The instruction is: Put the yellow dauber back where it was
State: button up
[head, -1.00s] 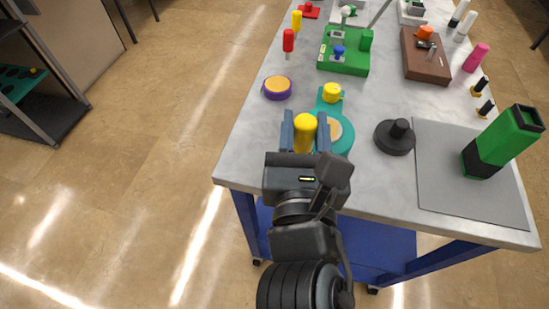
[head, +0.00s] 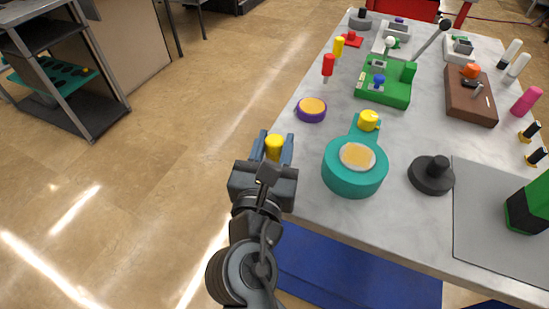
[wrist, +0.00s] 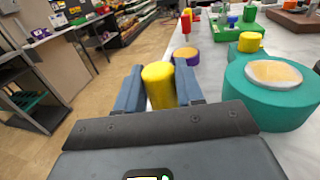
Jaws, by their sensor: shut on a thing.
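My gripper (head: 273,152) is shut on a yellow dauber (head: 274,145), a smooth yellow cylinder. It holds the dauber upright beside the left edge of the table, near the front corner. In the wrist view the yellow dauber (wrist: 159,84) stands between the two blue-grey fingers; its lower end is hidden by the gripper body. A teal round container (head: 354,178) with a tan disc in its top is right of the gripper. A yellow cap-like piece (head: 369,120) sits on that container's narrow arm. Another yellow cylinder (head: 339,47) stands farther back, near a red one (head: 328,66).
A purple round pot (head: 311,110) with an orange top stands near the table's left edge. A black knobbed disc (head: 431,176) and grey mat (head: 500,225) lie to the right. A shelf (head: 70,105) with a teal holed board stands far left. Floor between is open.

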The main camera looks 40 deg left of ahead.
aim_at(274, 159)
jog(key=shift+f, duration=1.55)
jog(key=shift+f+b, duration=0.15)
jog(key=shift+b, duration=0.2)
jog(key=o, duration=1)
jog(key=v, duration=1.2)
jog(key=shift+b, duration=0.4)
